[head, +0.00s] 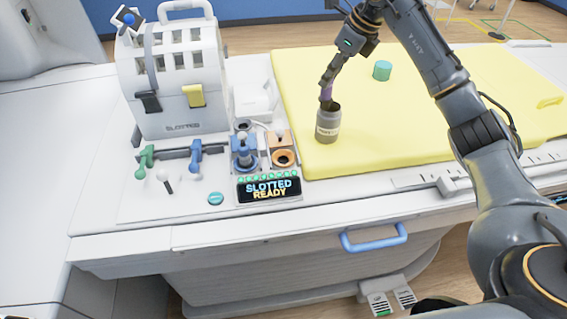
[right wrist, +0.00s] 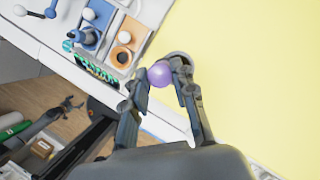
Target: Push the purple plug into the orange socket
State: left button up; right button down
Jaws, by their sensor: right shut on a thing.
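The purple plug (head: 326,92) is between the fingertips of my right gripper (head: 327,84), which is shut on it. In the right wrist view the plug's round purple end (right wrist: 159,75) sits between the fingers of the right gripper (right wrist: 161,88). The plug is at the mouth of a grey labelled cup (head: 327,125); I cannot tell whether its lower end is inside. The orange socket (head: 283,157), a block with a dark round hole, is left of the cup on the white panel. It also shows in the right wrist view (right wrist: 123,54).
A blue block with a blue plug (head: 244,155) stands beside the orange socket. A display (head: 268,190) in front reads "SLOTTED READY". A grey slotted box (head: 178,80) stands behind left.

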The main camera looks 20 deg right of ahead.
jog(key=s+a, duration=0.2)
jog(key=a, duration=1)
jog(key=shift+s+a+p, duration=0.2)
jog(key=shift+s+p, duration=0.1)
jog(key=shift+p, duration=0.1)
notch_tip(320, 180, down, 10)
jog(key=b, duration=0.7)
jog(key=shift+f+b, duration=1.55)
jog(key=shift+f, duration=0.1)
dwell(0.4)
dwell(0.4)
jog(key=c, duration=1)
grip_release()
jog(key=shift+r, duration=0.15)
